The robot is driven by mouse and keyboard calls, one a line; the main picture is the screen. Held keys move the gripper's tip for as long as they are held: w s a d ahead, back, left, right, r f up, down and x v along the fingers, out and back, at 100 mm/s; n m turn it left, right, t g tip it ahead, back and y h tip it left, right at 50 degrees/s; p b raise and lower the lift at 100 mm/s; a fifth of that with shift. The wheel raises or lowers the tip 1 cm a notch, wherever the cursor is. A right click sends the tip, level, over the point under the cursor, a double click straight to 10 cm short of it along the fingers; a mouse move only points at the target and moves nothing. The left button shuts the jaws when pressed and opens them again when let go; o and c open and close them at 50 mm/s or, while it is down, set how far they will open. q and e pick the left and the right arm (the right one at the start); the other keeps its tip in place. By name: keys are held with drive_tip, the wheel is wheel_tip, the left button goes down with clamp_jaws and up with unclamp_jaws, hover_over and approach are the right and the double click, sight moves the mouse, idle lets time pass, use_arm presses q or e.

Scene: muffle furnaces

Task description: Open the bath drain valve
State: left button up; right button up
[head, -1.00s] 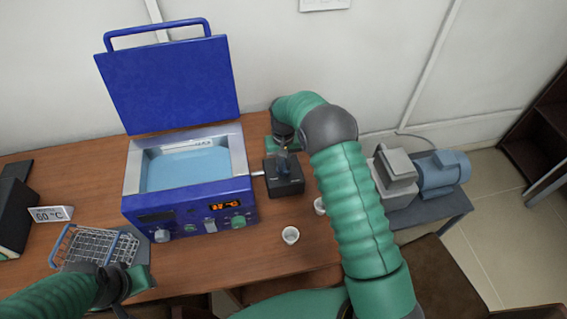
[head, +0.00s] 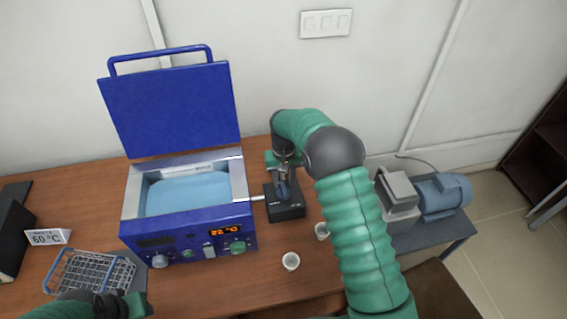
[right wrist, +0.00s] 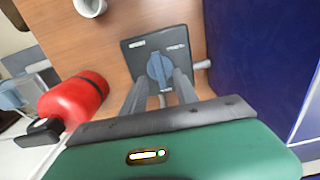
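The drain valve is a black box (head: 286,211) with a blue handle (right wrist: 160,69), joined by a short pipe (head: 257,198) to the right side of the blue water bath (head: 190,228). My right gripper (head: 284,181) is directly above the valve. In the right wrist view its two fingers (right wrist: 160,88) are apart, one on each side of the blue handle; I cannot tell whether they touch it. The bath lid (head: 170,108) is up and pale blue water (head: 188,193) shows inside. My left gripper (head: 125,304) is at the bottom left, by the wire basket; its fingers are unclear.
A wire basket (head: 92,272) and a 60 °C sign (head: 47,237) are on the table at left. A pump (head: 440,196) is at right. A red cylinder (right wrist: 75,97) shows in the wrist view.

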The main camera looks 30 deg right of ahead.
sight(284, 189)
wheel_tip(284, 189, up, 13)
drive_tip(key=shift+f, duration=0.1)
idle(0.6)
